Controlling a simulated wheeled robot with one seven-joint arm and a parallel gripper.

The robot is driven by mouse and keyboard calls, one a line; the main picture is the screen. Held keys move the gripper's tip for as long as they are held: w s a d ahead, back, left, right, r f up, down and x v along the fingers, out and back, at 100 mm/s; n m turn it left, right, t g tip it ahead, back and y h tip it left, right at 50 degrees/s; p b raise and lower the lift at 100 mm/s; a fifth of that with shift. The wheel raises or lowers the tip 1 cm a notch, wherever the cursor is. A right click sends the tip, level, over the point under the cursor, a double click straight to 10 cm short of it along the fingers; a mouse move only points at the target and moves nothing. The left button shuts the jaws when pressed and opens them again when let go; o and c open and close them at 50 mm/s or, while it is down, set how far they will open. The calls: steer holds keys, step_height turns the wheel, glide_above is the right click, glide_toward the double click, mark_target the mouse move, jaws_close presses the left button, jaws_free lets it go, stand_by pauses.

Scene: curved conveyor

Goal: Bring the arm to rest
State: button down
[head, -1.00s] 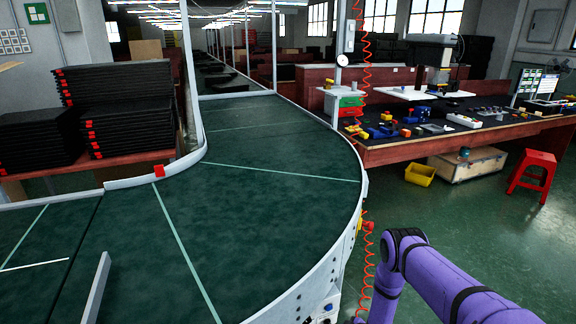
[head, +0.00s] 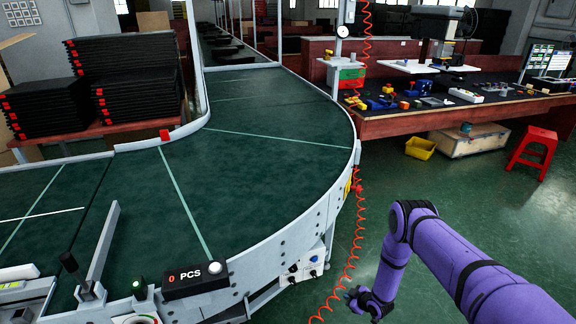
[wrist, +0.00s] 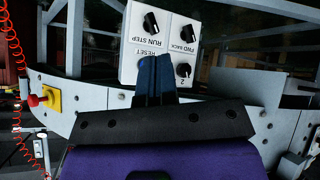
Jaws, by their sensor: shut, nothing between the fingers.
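My purple arm reaches in from the lower right in the head view, bent at the elbow. My gripper (head: 362,303) hangs low beside the conveyor's outer side, over the green floor. In the wrist view my gripper (wrist: 155,78) has its two blue fingers together with nothing between them. The fingers show in front of a white control box (wrist: 160,35) with black knobs, on the conveyor's side. I cannot tell whether they touch it.
The curved green conveyor (head: 260,165) fills the left and middle. A red coiled cable (head: 352,250) hangs close to my gripper. A counter box (head: 195,280) reads 0 PCS. A workbench (head: 400,125), yellow bin (head: 420,148) and red stool (head: 533,153) stand at right.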

steer(key=w+d+r+m+h, duration=0.1)
steer(key=w+r, duration=0.4)
steer(key=r, duration=0.4)
steer(key=w+d+r+h, duration=0.15)
steer(key=w+r, duration=0.25)
steer(key=r, duration=0.5)
steer(key=w+d+r+m+h, duration=0.1)
steer(key=w+r, duration=0.4)
steer(key=r, duration=0.5)
steer(key=s+d+r+m+h, duration=0.1)
steer(key=d+r, duration=0.1)
steer(key=r, duration=1.2)
steer(key=s+d+r+m+h, duration=0.1)
steer(key=r+m, duration=0.1)
steer(key=r, duration=1.2)
steer(key=s+r+m+g, duration=0.1)
steer(key=s+r+m, duration=0.2)
steer(key=s+r, duration=1.8)
steer(key=s+r+m, duration=0.1)
steer(key=s+r, duration=0.3)
steer(key=s, duration=1)
steer(key=s+a+r+m+g, duration=0.1)
steer(key=s+r+m, duration=0.1)
steer(key=s, duration=1.1)
steer(key=shift+s+r+g, duration=0.3)
steer(key=shift+s+r, duration=0.05)
steer(key=shift+r, duration=0.5)
